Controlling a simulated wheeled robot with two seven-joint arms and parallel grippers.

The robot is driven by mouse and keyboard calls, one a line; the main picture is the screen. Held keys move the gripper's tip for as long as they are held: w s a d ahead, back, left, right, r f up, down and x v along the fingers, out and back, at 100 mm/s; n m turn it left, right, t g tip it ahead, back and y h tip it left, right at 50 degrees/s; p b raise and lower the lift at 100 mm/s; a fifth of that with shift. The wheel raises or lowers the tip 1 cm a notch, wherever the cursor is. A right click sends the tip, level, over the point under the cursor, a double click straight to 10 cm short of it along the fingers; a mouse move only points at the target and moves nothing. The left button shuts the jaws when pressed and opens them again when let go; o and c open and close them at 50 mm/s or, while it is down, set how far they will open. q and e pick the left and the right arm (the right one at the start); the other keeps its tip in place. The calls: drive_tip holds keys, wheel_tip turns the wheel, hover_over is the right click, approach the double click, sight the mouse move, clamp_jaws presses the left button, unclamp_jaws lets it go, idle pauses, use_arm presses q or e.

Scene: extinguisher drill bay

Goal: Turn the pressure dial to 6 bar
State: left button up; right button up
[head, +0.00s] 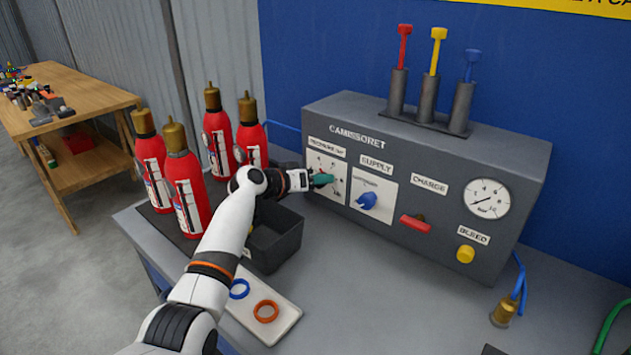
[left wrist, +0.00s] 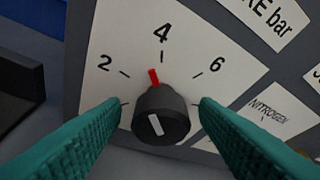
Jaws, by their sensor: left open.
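The pressure dial is a black round knob (left wrist: 162,115) on a white plate (left wrist: 98,85) marked 2, 4 and 6 in the left wrist view. Its red pointer (left wrist: 154,78) stands just left of the 4 mark, and a white line shows on its front face. My left gripper (left wrist: 160,118) is open, with one teal finger on each side of the knob; I cannot tell whether they touch it. In the head view my left gripper (head: 322,180) is at the dial plate (head: 327,163) and covers the knob. My right gripper is not in view.
The grey panel (head: 330,112) also carries a blue supply knob (head: 367,201), a red charge lever (head: 415,223), a yellow bleed button (head: 465,254) and a round gauge (head: 487,198). Several red extinguishers (head: 186,190) and a black bin (head: 275,245) stand close to my left arm.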

use_arm(q)
drive_tip(key=shift+c, duration=0.3)
drive_tip(key=c, duration=0.9)
drive_tip(key=shift+f, duration=0.1)
drive_tip(key=shift+s+d+m+t+y+b, duration=0.1)
drive_tip(key=shift+m+t+y+b, duration=0.25)
drive_tip(key=shift+m+y, duration=0.55)
drive_tip(key=shift+d+m+t+y+b, duration=0.1)
drive_tip(key=shift+m+t+y, duration=0.35)
drive_tip(key=shift+m, duration=0.95)
